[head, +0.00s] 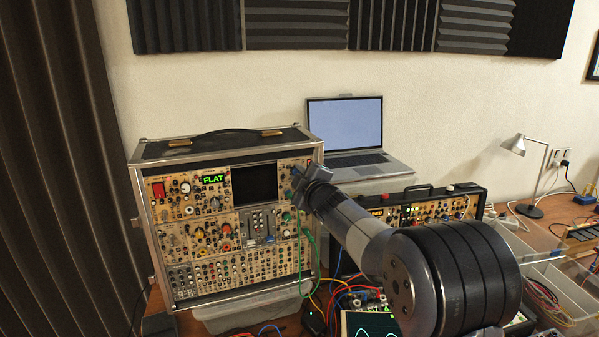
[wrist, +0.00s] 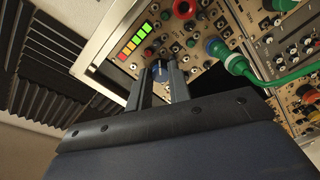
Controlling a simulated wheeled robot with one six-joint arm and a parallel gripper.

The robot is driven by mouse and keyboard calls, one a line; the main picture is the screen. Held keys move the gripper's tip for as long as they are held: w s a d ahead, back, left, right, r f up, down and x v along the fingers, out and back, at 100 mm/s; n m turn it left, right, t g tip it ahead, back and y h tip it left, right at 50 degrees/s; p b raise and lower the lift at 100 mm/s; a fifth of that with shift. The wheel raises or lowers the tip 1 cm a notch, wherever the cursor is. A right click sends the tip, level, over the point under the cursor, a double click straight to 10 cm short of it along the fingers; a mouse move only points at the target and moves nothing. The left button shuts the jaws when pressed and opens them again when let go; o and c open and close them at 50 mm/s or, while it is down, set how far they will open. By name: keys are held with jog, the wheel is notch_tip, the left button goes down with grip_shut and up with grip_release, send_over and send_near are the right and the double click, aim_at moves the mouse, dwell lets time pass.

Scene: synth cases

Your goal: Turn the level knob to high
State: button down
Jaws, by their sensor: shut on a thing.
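The synth case (head: 148,228) stands at left on the table in the head view, its panel full of knobs and jacks. My gripper (head: 297,175) is at the panel's upper right and covers the knob there in the head view. I cannot read the knob's pointer.
A green plug (wrist: 228,58) with a green cable is close to the right of my fingers. A laptop (head: 345,125) stands behind. A second synth case (head: 440,207) is to the right, partly behind my arm. Patch cables (head: 345,295) hang and lie below.

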jog(key=shift+f+m, duration=0.1)
jog(key=shift+m, duration=0.4)
jog(key=c, duration=1.3)
grip_release()
jog(key=b+v, duration=0.2)
jog(key=v, duration=0.8)
jog(key=shift+s+d+b, duration=0.2)
jog(key=shift+s+b, duration=0.15)
